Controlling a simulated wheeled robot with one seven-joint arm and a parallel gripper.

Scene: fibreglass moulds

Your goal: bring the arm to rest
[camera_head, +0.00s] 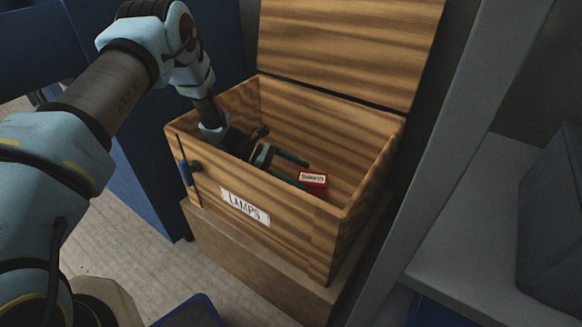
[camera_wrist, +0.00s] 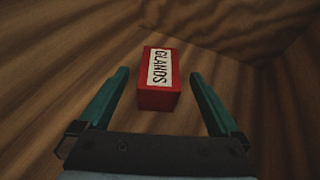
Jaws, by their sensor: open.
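My gripper (camera_head: 291,168) is inside an open wooden box labelled LAMPS (camera_head: 313,248), reaching in over its left side. Its two green fingers are spread. A red box (camera_head: 313,184) with a white label lies in the wooden box, just off the fingertips. In the wrist view, the red box (camera_wrist: 158,97) reads GLANDS and sits on the wooden floor. The near end of the red box lies between the open fingers (camera_wrist: 158,75), with a gap on each side. Neither finger appears to touch it.
The wooden box's lid (camera_head: 345,45) stands open at the back. The box rests on a brown block (camera_head: 240,262). A blue panel (camera_head: 145,160) is close on the left. A grey upright (camera_head: 465,130) and shelf (camera_head: 480,240) stand on the right.

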